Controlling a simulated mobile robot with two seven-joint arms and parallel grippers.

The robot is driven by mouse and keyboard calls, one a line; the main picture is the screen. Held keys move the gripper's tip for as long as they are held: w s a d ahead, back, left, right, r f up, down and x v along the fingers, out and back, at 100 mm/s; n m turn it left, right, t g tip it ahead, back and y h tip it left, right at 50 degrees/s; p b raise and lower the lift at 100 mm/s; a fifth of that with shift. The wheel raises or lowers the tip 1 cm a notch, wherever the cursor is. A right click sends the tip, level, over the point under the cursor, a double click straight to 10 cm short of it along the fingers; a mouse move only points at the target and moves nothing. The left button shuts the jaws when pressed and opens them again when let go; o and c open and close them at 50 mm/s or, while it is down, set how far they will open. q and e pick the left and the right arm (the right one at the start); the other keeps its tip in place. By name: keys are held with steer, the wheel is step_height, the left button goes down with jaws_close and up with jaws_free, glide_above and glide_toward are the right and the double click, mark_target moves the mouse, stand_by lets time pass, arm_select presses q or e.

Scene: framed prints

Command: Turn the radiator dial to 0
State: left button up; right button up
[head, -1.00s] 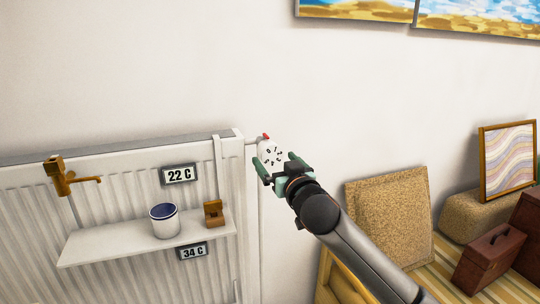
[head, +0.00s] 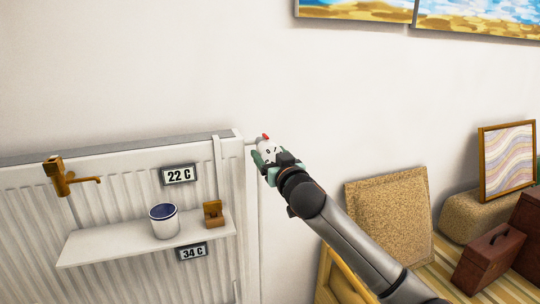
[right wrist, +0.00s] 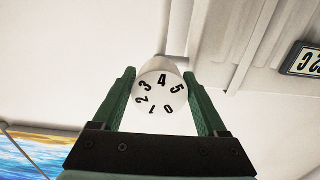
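The radiator dial (head: 267,151) is a white knob on the wall side of the radiator's upper right corner, with a red mark above it in the head view. In the right wrist view, the dial face (right wrist: 160,94) shows the numbers 0 to 5 and fills the space between two green fingers. My right gripper (head: 264,160) is around the dial; in the right wrist view, the gripper (right wrist: 160,90) appears shut on its sides. The 0 is at lower right there, 4 and 5 at top. My left gripper is out of view.
The white radiator (head: 110,205) carries a shelf (head: 125,242) with a cup (head: 164,221) and a small brown object (head: 213,214). A brass tap (head: 62,177) is at left. Framed boards and a brown case (head: 488,257) stand at right.

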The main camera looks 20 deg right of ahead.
steer(key=c, duration=0.9)
steer(key=shift+r+n+p, duration=0.15)
steer(key=shift+n+p, duration=1.05)
steer(key=shift+p, duration=0.2)
steer(key=shift+n+p, duration=0.85)
steer(key=shift+n, duration=0.05)
steer(key=n+p, duration=0.2)
steer(key=shift+d+n, duration=0.1)
steer(key=shift+n, duration=0.2)
steer(key=shift+n+p, duration=0.8)
steer(key=shift+n, duration=0.3)
steer(key=shift+n+p, duration=0.3)
steer(key=shift+n, duration=0.3)
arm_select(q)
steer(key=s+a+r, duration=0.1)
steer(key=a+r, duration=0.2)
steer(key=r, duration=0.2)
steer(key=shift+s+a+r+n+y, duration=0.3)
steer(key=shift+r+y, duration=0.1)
arm_select(e)
steer(key=shift+n, duration=0.4)
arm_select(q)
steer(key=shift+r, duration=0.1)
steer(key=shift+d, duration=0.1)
